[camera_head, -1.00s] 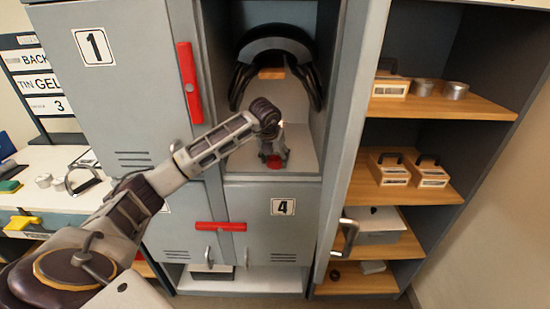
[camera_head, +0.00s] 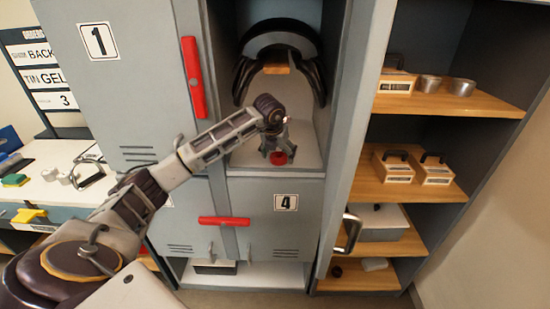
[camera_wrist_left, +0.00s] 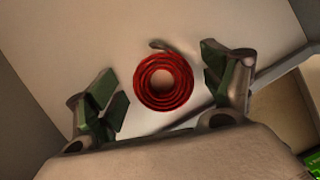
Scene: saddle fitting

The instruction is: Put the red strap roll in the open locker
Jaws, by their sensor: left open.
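The red strap roll (camera_head: 279,158) lies on the pale floor of the open locker (camera_head: 248,155), near its front edge. In the left wrist view the roll (camera_wrist_left: 163,82) is a flat red coil with a short dark tail at its top. My left gripper (camera_head: 277,147) is inside the open locker, just above and behind the roll. In the left wrist view its green-padded fingers (camera_wrist_left: 166,95) are spread on either side of the coil, with a gap on both sides. My right gripper is not in view.
A black saddle-like arch (camera_head: 277,45) hangs on a wooden bracket above my gripper. Locker 1's door (camera_head: 120,110) is shut at left, and locker 4 (camera_head: 283,225) is shut below. Wooden shelves (camera_head: 440,105) with boxes and tins stand at right. A white desk (camera_head: 40,170) is at left.

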